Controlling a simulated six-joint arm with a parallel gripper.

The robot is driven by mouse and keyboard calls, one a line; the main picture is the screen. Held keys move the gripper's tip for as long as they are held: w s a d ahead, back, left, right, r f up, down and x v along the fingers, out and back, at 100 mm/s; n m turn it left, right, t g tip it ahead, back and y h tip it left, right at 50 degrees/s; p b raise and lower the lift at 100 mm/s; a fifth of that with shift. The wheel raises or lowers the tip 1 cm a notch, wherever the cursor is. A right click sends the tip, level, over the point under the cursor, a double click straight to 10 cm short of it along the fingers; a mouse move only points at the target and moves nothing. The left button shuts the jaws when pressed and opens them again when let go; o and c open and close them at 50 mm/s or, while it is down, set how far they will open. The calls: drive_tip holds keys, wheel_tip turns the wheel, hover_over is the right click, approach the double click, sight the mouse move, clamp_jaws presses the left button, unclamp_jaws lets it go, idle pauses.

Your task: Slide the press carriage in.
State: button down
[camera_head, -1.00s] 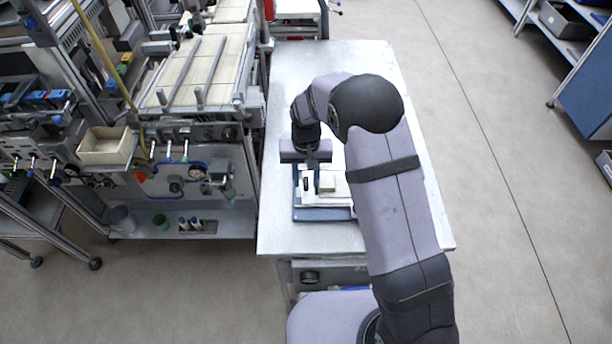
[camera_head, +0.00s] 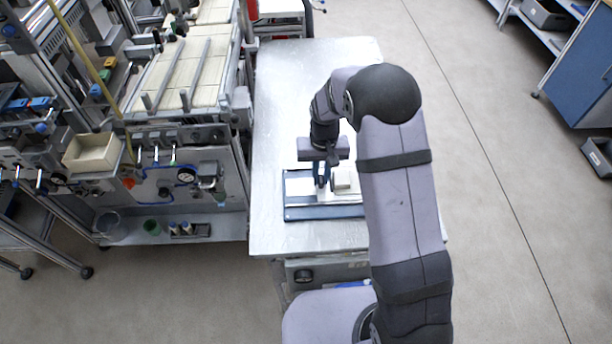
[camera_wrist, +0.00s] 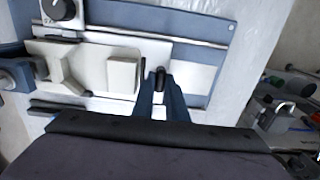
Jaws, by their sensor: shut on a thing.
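The press carriage is a cream plate with a raised block (camera_wrist: 123,75), lying along metal rails on a blue base (camera_wrist: 205,55). In the head view the carriage (camera_head: 343,182) lies over the right part of the blue base (camera_head: 300,212), partly hidden by my arm. My gripper (camera_wrist: 161,85) has its blue fingers shut on a small dark upright handle (camera_wrist: 159,76) at one end of the carriage. In the head view my gripper (camera_head: 321,178) points down at the carriage's left end. Bare base shows beyond the handle end.
A dial knob (camera_wrist: 60,10) and a cream wedge-shaped part (camera_wrist: 60,65) stand at the press's far end. The pale table (camera_head: 290,110) is clear behind the press. A machine bench with a cream bin (camera_head: 92,152) stands left of the table.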

drive_tip(key=shift+d, duration=0.2)
drive_tip(key=c, duration=1.8)
unclamp_jaws()
drive_tip(key=shift+d, duration=0.15)
drive_tip(key=shift+o, duration=0.2)
drive_tip(key=shift+r, duration=0.15)
drive_tip(key=shift+r+b, duration=1.1)
drive_tip(key=shift+r, duration=2.45)
drive_tip(key=shift+w, duration=0.1)
